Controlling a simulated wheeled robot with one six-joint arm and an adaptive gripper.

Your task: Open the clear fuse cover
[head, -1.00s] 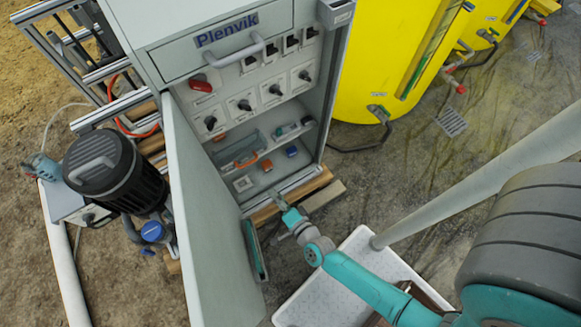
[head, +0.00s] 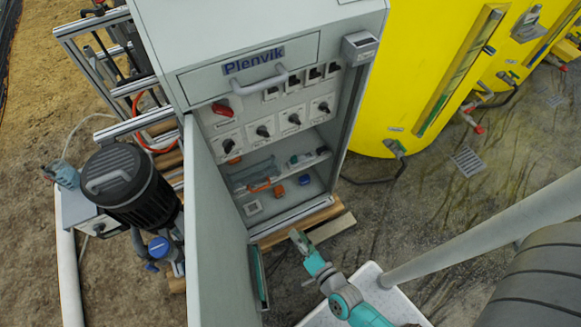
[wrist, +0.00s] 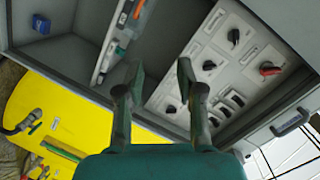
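The open grey cabinet (head: 352,120) stands in the middle of the head view. On its lower shelf area a clear fuse cover (head: 252,172) with an orange handle (head: 262,186) shows small; it looks lowered, but its exact position is hard to tell. In the wrist view an orange piece (wrist: 138,9) shows at the top edge, partly cut off. My gripper (head: 298,237) is in front of and below the cabinet opening, apart from the cover. In the wrist view my gripper's two fingers (wrist: 158,66) are spread with nothing between them.
The cabinet door (head: 215,235) stands open at the left. A row of black rotary switches (head: 264,131) and a red switch (head: 222,109) sit above the shelf. A yellow tank (head: 420,70) stands at the right. A wooden pallet (head: 325,228) lies under the cabinet.

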